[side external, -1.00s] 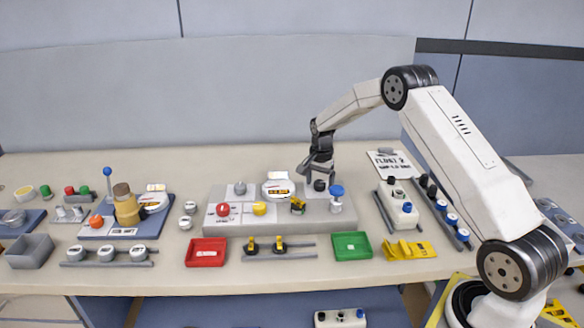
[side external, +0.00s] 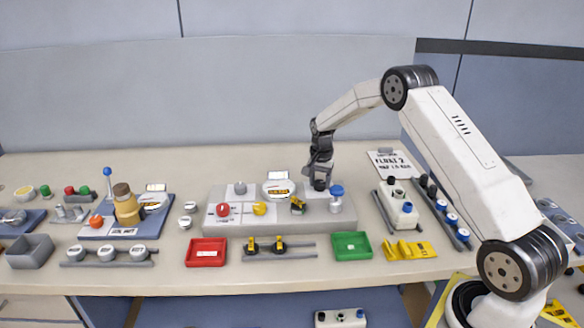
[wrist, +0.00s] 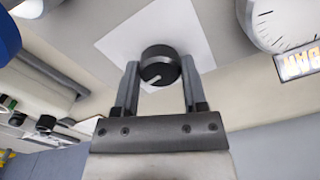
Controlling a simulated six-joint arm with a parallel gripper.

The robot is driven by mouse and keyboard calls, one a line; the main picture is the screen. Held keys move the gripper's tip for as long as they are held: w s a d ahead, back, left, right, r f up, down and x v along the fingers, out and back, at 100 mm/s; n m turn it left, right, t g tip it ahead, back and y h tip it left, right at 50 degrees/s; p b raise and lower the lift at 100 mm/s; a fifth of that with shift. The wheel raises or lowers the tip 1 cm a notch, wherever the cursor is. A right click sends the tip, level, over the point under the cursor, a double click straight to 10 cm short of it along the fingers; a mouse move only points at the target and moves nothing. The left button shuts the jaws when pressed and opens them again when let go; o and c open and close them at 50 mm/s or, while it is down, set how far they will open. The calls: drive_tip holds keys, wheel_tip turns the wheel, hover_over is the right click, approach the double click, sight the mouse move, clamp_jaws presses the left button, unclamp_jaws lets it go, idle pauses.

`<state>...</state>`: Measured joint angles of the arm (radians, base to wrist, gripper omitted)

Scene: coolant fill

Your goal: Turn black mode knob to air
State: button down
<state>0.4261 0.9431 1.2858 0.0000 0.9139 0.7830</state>
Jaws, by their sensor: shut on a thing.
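The black mode knob (wrist: 160,66) has a white pointer line and sits on a pale square plate (wrist: 200,30) in the wrist view. My gripper (wrist: 160,84) has one finger on each side of the knob and is shut on it. In the side view my gripper (side external: 319,180) points down at the knob (side external: 320,186) on the right part of the grey panel (side external: 280,224). The air mark cannot be read in these frames.
A blue knob (side external: 337,191) stands close to the right of the black knob. A gauge (side external: 278,188) with a lit display lies to the left, and a yellow-black part (side external: 297,205) is near the front. A green tray (side external: 351,244) and red tray (side external: 206,251) lie before the panel.

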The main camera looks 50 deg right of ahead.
drive_tip(key=n, duration=0.8)
drive_tip(key=shift+d, duration=0.1)
drive_tip(key=n, duration=0.4)
drive_tip(key=shift+r+n, duration=0.1)
drive_tip(key=shift+n, duration=2)
drive_tip(key=shift+c, duration=0.7)
unclamp_jaws()
